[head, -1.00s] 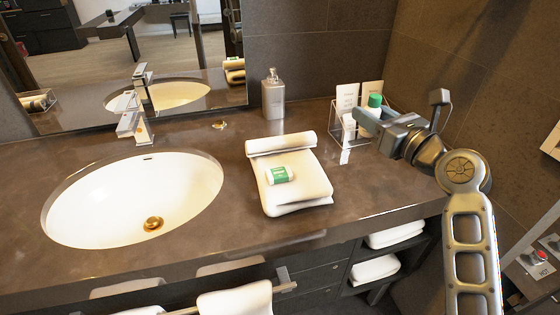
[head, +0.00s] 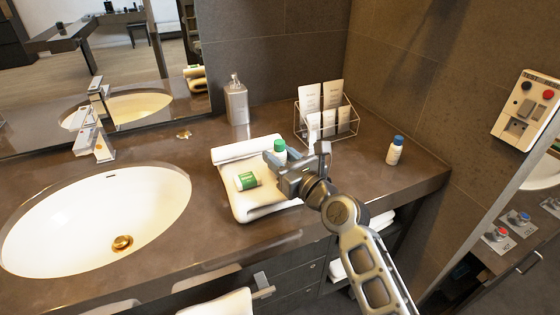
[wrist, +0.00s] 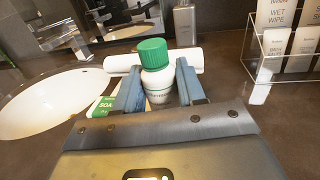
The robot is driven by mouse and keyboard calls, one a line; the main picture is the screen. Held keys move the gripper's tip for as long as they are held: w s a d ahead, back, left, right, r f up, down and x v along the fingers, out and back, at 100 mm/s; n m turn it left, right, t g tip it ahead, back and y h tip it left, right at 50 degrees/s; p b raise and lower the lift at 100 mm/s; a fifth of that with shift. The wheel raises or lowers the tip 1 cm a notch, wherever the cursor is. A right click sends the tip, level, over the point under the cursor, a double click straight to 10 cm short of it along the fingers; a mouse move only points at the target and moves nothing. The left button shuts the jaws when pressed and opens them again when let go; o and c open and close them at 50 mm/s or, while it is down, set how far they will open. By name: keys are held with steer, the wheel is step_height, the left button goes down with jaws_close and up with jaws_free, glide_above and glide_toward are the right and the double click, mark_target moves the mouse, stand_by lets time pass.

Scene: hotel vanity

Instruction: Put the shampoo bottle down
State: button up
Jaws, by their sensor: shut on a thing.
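A white shampoo bottle with a green cap (head: 279,148) is between the fingers of my gripper (head: 281,160). In the wrist view the bottle (wrist: 157,80) stands upright between the two blue-grey fingers (wrist: 160,92), which are shut on it. The bottle is over or beside the right part of a folded white towel (head: 232,153). Its base is hidden by my gripper, so I cannot tell whether it touches anything. A green and white soap packet (head: 246,181) lies on the towel, left of my gripper.
A wire rack (head: 326,136) with white packets stands at the back. A blue-capped bottle (head: 395,152) stands at right on the counter. A grey dispenser (head: 236,104) stands behind the towel. The sink (head: 95,215) is at left. Counter between rack and blue-capped bottle is clear.

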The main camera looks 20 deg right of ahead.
steer(key=shift+f, duration=0.25)
steer(key=shift+f, duration=0.1)
steer(key=o, duration=1.1)
steer(key=shift+c, duration=0.2)
steer(key=s+d, duration=0.2)
steer(key=s, duration=0.9)
steer(key=shift+s+d+b, duration=0.2)
steer(key=shift+s+b, duration=0.2)
steer(key=shift+b, duration=0.05)
